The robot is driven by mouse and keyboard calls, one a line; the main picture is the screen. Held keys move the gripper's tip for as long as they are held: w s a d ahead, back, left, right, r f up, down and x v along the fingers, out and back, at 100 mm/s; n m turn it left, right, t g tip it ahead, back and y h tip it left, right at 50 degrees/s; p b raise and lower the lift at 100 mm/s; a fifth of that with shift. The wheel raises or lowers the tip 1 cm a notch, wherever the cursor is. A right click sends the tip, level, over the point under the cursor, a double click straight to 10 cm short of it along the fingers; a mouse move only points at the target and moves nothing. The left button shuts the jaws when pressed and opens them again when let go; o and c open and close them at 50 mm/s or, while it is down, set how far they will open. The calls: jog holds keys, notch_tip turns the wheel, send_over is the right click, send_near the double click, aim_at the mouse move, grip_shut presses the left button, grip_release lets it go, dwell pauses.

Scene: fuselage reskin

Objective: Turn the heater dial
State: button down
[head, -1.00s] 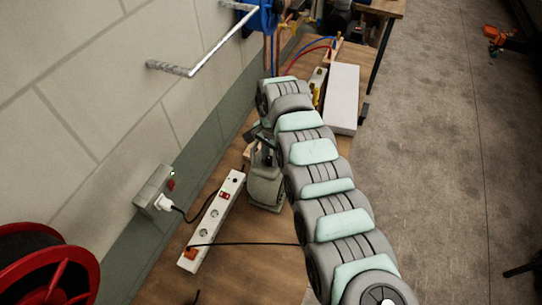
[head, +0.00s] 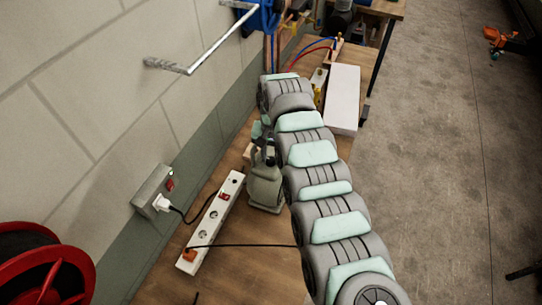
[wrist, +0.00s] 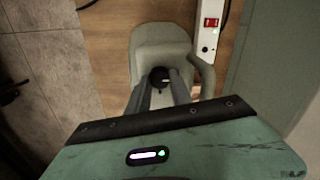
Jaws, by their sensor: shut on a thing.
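The heater, a beige-grey unit (head: 265,190), stands on the wooden bench beside the power strip. In the wrist view the heater (wrist: 160,40) is below my gripper, with a curved handle or arm at its right. Its dark round dial (wrist: 160,74) is between my fingertips. My gripper (wrist: 162,84) is shut on the dial, one finger at each side. The dial's markings cannot be read. In the head view my gripper (head: 262,148) is at the heater's top, small and partly hidden.
A white power strip (head: 212,222) with a red switch lies left of the heater, its cable plugged into a wall socket (head: 156,195). A red reel (head: 40,270) is at the lower left. A white box (head: 343,98) lies farther along the bench. The wall is close at left.

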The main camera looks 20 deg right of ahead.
aim_at(272, 159)
jog(key=c, duration=1.4)
grip_release()
jog(key=shift+c, duration=0.2)
notch_tip(272, 159, up, 11)
jog(key=b, duration=0.2)
jog(key=shift+s+d, duration=0.15)
jog(key=shift+f, duration=0.1)
